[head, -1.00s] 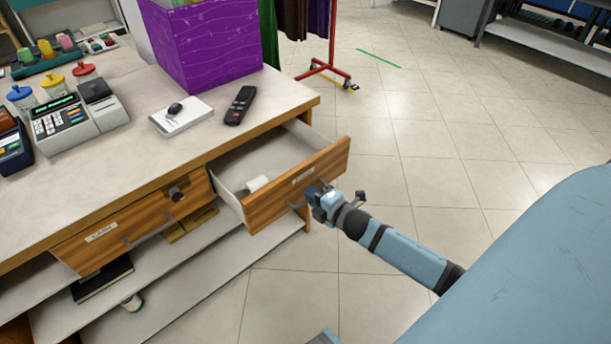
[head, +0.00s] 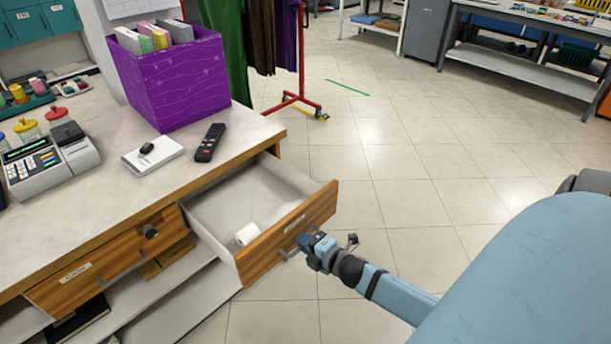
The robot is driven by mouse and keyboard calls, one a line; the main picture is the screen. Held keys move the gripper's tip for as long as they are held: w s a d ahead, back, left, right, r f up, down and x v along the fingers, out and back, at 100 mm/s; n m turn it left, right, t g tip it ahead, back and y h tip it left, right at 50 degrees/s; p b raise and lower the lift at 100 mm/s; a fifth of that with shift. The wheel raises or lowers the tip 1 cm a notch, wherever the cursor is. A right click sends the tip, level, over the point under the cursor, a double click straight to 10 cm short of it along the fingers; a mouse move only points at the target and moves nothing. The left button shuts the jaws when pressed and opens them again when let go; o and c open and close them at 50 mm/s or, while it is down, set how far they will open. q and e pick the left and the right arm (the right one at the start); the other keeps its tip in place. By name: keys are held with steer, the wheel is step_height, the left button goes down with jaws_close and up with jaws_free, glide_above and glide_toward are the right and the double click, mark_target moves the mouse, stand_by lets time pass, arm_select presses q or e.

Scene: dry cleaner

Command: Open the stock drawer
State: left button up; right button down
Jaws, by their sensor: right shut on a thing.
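The stock drawer (head: 272,246) has a wooden front and a pale inside, and it stands well out from the counter's right end. A small white roll (head: 248,234) lies inside it near the front. The small label on its front is too small to read. My right gripper (head: 305,246) is at the drawer front, shut on the drawer's handle (head: 289,253), which it partly hides. My left gripper is out of view.
The cash drawer (head: 100,268) to the left looks shut. The counter top (head: 108,200) bears a purple box (head: 172,85), a remote (head: 209,142), a white case (head: 152,155) and a card terminal or register (head: 40,165). Tiled floor (head: 400,190) lies clear to the right.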

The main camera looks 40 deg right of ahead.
steer(key=c, duration=1.2)
jaws_free()
arm_select(q)
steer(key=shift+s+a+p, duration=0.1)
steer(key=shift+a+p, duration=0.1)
steer(key=shift+p, duration=0.7)
arm_select(e)
steer(key=v, duration=1.3)
steer(key=shift+s, duration=0.4)
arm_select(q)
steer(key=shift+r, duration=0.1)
arm_select(e)
steer(key=shift+d, duration=0.15)
